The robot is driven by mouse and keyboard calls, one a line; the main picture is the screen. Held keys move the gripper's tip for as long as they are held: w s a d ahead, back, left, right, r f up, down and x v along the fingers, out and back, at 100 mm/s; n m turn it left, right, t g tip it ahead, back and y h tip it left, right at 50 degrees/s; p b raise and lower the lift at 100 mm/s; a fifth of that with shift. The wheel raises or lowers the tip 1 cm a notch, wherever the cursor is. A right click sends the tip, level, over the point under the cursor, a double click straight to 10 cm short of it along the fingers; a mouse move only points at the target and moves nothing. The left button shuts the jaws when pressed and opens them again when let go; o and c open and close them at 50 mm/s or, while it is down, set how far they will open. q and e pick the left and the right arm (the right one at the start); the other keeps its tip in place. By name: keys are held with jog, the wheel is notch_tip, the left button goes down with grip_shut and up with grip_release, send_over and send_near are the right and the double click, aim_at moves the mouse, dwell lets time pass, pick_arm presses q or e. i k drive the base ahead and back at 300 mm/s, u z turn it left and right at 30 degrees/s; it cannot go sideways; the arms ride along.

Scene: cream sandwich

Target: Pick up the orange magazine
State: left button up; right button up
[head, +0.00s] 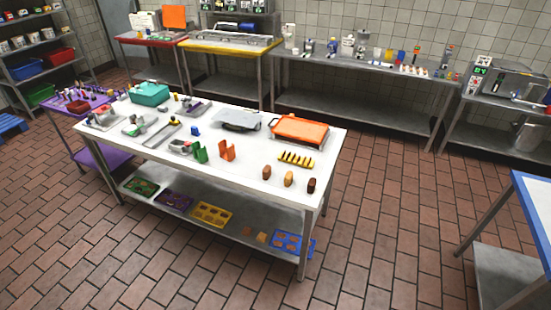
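A small upright orange piece (227,151), which looks like the orange magazine, stands near the front edge of the white-topped table (262,190), around the middle of its length. A similar green piece (200,153) stands just to its left. They are apart. The orange piece is small in the head view, so its inner shape and any contents are hard to tell. Neither of my grippers is in view.
A large orange-topped tray (299,129) and a grey device (237,121) lie behind it. Several brown pieces (288,178) stand to the right. A teal bin (149,93) is at the far left. Brick floor (390,215) is clear right of the table.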

aim_at(228, 154)
jog(key=u, duration=0.55)
jog(key=i, duration=0.4)
jog(key=u, duration=1.2)
jog(key=i, duration=1.6)
jog(key=z, duration=0.2)
